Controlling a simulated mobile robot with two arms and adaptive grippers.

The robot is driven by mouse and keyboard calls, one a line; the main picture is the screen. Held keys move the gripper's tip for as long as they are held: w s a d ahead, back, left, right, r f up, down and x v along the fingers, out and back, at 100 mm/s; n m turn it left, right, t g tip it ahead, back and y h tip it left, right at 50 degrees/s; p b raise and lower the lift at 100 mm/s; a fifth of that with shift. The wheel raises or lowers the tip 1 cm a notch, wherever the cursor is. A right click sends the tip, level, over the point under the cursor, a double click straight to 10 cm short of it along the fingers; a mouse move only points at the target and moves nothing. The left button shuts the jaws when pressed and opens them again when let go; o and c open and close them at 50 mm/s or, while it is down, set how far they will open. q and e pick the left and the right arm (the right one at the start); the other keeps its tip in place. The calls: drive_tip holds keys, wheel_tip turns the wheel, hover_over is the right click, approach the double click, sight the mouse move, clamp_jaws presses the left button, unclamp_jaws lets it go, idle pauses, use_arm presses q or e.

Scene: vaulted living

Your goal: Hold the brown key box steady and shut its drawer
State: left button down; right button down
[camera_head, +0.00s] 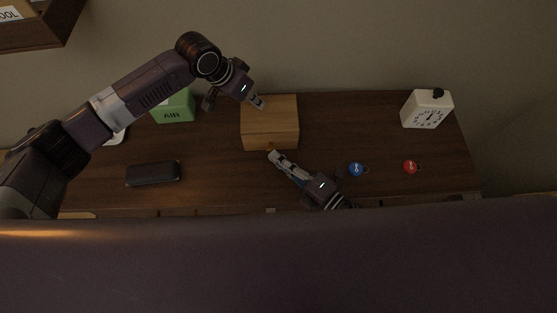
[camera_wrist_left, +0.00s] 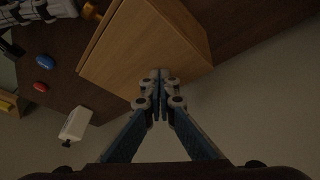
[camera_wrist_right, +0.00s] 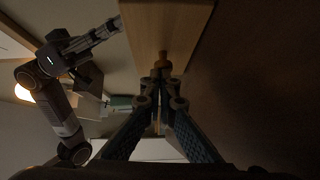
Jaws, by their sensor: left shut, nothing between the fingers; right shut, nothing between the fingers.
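The brown key box (camera_head: 270,115) stands on the dark wooden desk against the wall, its drawer front (camera_head: 272,138) toward me. My left gripper (camera_head: 259,104) is shut and empty at the box's top rear left; its fingertips overlap the box's edge in the left wrist view (camera_wrist_left: 160,76). My right gripper (camera_head: 272,155) is shut and empty in front of the drawer. In the right wrist view, its tips (camera_wrist_right: 160,76) are at the drawer's round knob (camera_wrist_right: 164,61); contact is unclear. The knob (camera_wrist_left: 92,11) also shows in the left wrist view.
A green box marked AIR (camera_head: 174,108) and a dark case (camera_head: 153,173) are to the left. A wall shelf (camera_head: 35,33) hangs at upper left.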

use_arm(q)
drive_tip(key=shift+s+a+f, duration=0.1)
drive_tip(key=shift+s+f, duration=0.2)
drive_tip(key=shift+f, duration=0.1)
use_arm(e)
drive_tip(key=s, duration=0.4)
drive_tip(key=shift+s+r, duration=0.1)
drive_tip(key=shift+s, duration=0.15)
drive_tip(key=v, duration=0.9)
drive_tip(key=shift+s+d, duration=0.15)
drive_tip(key=shift+d, duration=0.15)
use_arm(q)
drive_tip(key=shift+r, duration=0.1)
use_arm(e)
drive_tip(key=shift+r, duration=0.2)
